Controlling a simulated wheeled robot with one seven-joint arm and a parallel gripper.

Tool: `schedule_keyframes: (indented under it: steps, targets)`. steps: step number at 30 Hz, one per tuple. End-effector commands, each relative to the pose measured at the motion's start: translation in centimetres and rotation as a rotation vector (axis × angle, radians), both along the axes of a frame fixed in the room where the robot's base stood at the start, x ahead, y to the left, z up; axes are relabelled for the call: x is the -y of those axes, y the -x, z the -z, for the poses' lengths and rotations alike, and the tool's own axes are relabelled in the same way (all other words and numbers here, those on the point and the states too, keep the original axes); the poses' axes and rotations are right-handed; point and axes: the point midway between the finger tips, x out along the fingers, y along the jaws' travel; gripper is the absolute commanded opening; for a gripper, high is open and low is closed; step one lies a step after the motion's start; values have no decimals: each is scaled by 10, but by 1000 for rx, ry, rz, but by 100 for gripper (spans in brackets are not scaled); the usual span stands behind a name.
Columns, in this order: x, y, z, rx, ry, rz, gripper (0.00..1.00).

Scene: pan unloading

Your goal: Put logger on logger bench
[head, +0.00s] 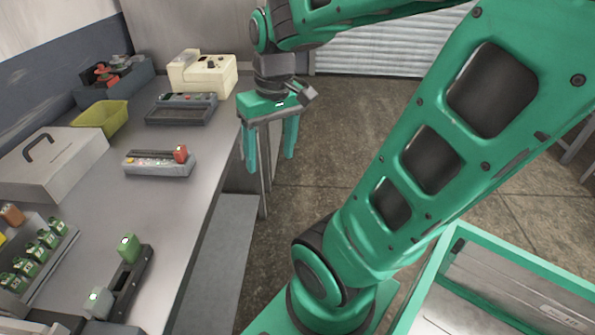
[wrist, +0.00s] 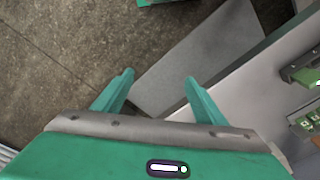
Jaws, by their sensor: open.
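My gripper (head: 270,163) is open and empty, pointing down beside the right edge of the grey workbench (head: 190,215), over the floor. In the wrist view its two fingers (wrist: 160,77) stand apart with only floor and a lower grey shelf beyond. I cannot tell which object is the logger. Small green units with lit tops, such as the upright one (head: 129,249), stand in a dark holder (head: 132,285) at the bench's near end. Similar green units (head: 38,247) sit in a grey rack (head: 62,252) at the left. No label marks the logger bench.
The bench middle is clear. A green-framed box (head: 520,262) stands lower right.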

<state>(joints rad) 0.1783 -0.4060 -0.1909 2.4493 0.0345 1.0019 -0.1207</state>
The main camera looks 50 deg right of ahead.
Motion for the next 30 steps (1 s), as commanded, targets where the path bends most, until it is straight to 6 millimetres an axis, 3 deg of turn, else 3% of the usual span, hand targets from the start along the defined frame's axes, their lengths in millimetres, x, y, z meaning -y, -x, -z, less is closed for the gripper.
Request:
schedule_keyframes:
  steps: [1, 3, 8, 23, 25, 30]
  targets:
    - [4, 25, 7, -25, -1, 80, 66]
    - [8, 51, 15, -59, -1, 176, 66]
    - [13, 81, 25, -98, -2, 284, 66]
    - [13, 82, 25, -100, -1, 289, 66]
    - [13, 71, 30, -113, 1, 290, 66]
    - [13, 69, 30, -113, 2, 289, 66]
